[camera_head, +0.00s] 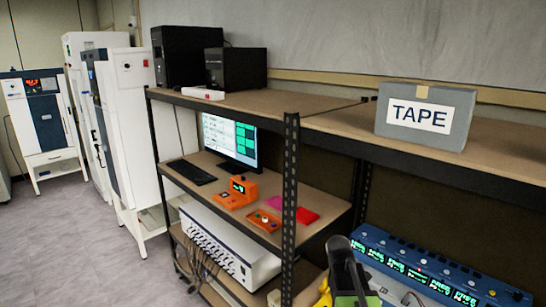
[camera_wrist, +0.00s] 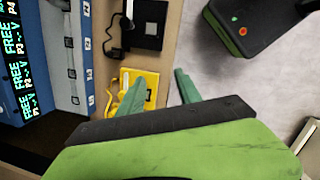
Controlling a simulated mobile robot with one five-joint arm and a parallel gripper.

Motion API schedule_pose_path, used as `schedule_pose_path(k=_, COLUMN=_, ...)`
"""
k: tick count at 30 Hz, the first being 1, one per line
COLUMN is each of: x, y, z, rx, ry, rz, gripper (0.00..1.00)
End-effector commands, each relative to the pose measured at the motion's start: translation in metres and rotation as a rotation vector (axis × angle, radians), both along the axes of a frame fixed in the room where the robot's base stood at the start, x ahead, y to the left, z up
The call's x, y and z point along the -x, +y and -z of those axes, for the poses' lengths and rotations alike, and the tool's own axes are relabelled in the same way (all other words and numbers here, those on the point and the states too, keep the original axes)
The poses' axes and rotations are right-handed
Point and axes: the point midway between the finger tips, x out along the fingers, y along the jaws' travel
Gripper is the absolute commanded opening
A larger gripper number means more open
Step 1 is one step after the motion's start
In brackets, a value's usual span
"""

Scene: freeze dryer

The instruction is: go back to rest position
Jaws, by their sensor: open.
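My gripper (camera_wrist: 158,92) shows in the wrist view with its two green fingers spread apart and nothing between them. Beyond the fingers lies a yellow device (camera_wrist: 152,84) with a small dark display, on a brown shelf surface. The left finger overlaps part of this device in the picture; I cannot tell how far apart they are. In the head view part of my black and green arm (camera_head: 345,275) rises at the bottom, in front of the shelf. The fingertips cannot be made out there.
A blue unit (camera_head: 430,275) with several green "FREE" displays stands right of my arm; it also shows at the left in the wrist view (camera_wrist: 58,55). A black shelf post (camera_head: 290,200) stands left of it. A grey TAPE box (camera_head: 455,135) sits above. Open floor (camera_head: 60,250) lies left.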

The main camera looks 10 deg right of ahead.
Motion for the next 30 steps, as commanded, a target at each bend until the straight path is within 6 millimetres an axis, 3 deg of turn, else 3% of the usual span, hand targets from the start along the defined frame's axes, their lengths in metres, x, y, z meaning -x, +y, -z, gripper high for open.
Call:
schedule_pose_path(k=1, x=0.011, y=0.038, z=0.002, rx=-0.023, ry=-0.019, rz=0.040, gripper=0.41)
schedule_pose_path(k=3, x=0.026, y=0.085, z=0.004, rx=-0.069, ry=-0.047, rz=0.159, gripper=0.41)
schedule_pose_path(k=6, x=0.048, y=0.122, z=0.006, rx=-0.130, ry=-0.077, rz=0.411, gripper=0.41)
schedule_pose_path(k=10, x=0.064, y=0.132, z=0.006, rx=-0.176, ry=-0.095, rz=0.743, gripper=0.41)
schedule_pose_path(k=15, x=0.063, y=0.135, z=0.006, rx=-0.183, ry=-0.111, rz=0.997, gripper=0.41)
schedule_pose_path(k=30, x=0.063, y=0.134, z=0.006, rx=-0.179, ry=-0.117, rz=1.036, gripper=0.36)
